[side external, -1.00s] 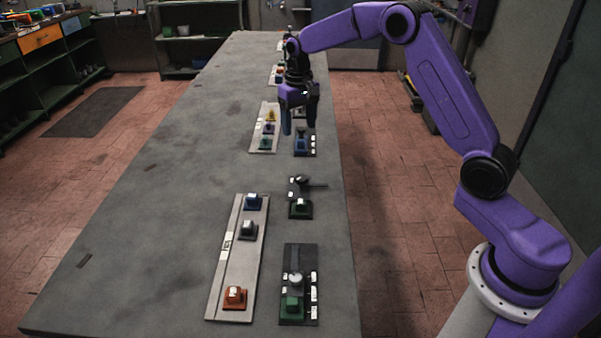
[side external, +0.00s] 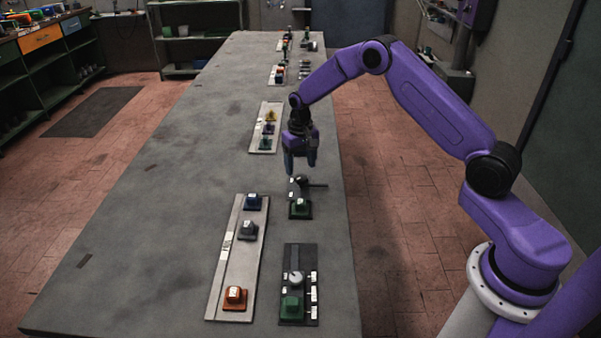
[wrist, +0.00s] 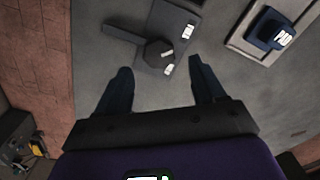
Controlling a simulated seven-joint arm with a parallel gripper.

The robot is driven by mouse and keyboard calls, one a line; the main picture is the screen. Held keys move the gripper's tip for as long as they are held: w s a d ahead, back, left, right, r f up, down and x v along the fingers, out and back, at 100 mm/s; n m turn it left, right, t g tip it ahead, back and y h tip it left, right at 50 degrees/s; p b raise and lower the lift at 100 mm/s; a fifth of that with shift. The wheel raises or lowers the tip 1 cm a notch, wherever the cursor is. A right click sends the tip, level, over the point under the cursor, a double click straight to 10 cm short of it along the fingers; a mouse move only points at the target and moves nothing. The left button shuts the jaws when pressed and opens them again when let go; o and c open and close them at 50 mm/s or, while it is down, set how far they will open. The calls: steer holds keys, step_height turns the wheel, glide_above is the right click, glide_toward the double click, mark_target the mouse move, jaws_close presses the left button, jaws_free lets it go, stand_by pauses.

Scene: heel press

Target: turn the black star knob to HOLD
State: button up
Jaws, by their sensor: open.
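A dark knob (wrist: 158,52) with a long bar sticking out to the left sits on a dark plate in the wrist view, small white labels around it. I cannot read the labels or tell a star shape. In the side view the same knob (side external: 304,181) has its bar pointing right. My gripper (side external: 301,167) points down just above and beyond this knob. In the wrist view my gripper (wrist: 160,65) is open, its two fingers apart, with the knob between and slightly ahead of the tips. Nothing is held.
A dark panel with a round grey dial (side external: 295,278) lies nearer. A pale panel (side external: 222,280) with several coloured blocks lies left. The left of the grey table (side external: 150,210) is clear.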

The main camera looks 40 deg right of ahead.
mark_target(301, 176)
steer(key=shift+f, duration=1.8)
jaws_close()
